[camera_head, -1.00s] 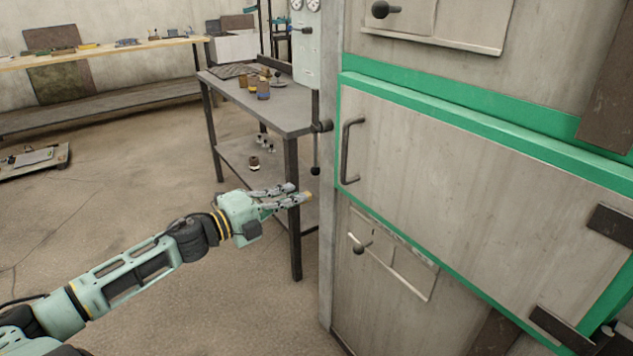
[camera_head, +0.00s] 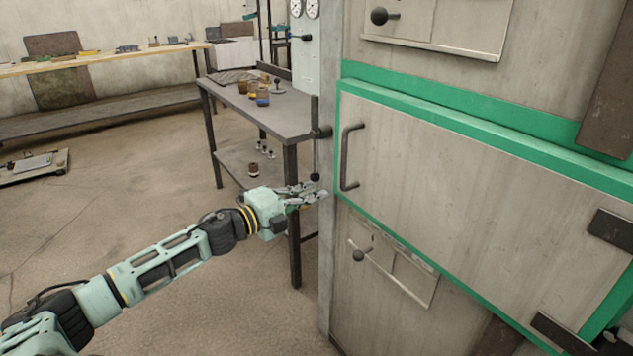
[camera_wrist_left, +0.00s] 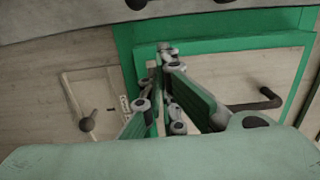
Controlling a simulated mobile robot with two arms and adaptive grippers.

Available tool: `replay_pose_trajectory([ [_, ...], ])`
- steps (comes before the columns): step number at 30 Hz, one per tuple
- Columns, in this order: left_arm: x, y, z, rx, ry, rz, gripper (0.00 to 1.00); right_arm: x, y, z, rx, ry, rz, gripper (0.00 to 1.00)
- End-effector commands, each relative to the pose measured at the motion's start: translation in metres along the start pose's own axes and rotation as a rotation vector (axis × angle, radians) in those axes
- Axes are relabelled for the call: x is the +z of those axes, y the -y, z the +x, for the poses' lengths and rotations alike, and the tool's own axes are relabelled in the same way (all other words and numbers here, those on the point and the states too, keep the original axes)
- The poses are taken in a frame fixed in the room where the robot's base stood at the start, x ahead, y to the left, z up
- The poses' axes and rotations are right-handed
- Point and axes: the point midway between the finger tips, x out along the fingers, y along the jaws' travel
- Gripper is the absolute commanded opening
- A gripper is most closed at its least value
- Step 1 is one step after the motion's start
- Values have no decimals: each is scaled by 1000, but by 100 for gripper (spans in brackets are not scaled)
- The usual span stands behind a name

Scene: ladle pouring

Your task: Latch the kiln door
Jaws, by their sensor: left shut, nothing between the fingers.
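The kiln door (camera_head: 470,200) is a grey panel in a green frame, standing closed in the kiln front as far as I can see. Its dark bar handle (camera_head: 346,158) is upright near the door's left edge; the handle also shows in the left wrist view (camera_wrist_left: 262,102). A dark latch lever (camera_head: 316,155) hangs straight down from a pivot just left of the frame, with a round knob at its lower end. My left gripper (camera_head: 322,194) is shut and empty, just below that knob. In the left wrist view its fingers (camera_wrist_left: 168,60) point at the green frame. My right gripper is not in view.
A metal table (camera_head: 265,112) with small jars stands left of the kiln, close behind my left arm. A lower panel (camera_head: 395,268) with a knob lies below the door. Open floor is at the left, and a long bench (camera_head: 100,58) is at the back.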

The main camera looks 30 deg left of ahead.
Motion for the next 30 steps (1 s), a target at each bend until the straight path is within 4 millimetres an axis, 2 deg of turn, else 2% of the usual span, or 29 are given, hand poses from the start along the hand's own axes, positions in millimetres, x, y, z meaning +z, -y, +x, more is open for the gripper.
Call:
replay_pose_trajectory([
  [9,0,3,39,-3,0,2,0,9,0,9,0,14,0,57],
  [10,8,1,39,-2,4,3,0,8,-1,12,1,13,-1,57],
  [12,18,0,41,-2,3,3,0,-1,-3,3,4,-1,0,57],
  [18,35,0,45,-1,1,1,0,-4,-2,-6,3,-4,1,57],
  [30,38,0,45,0,-1,1,0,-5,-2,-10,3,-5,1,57],
])
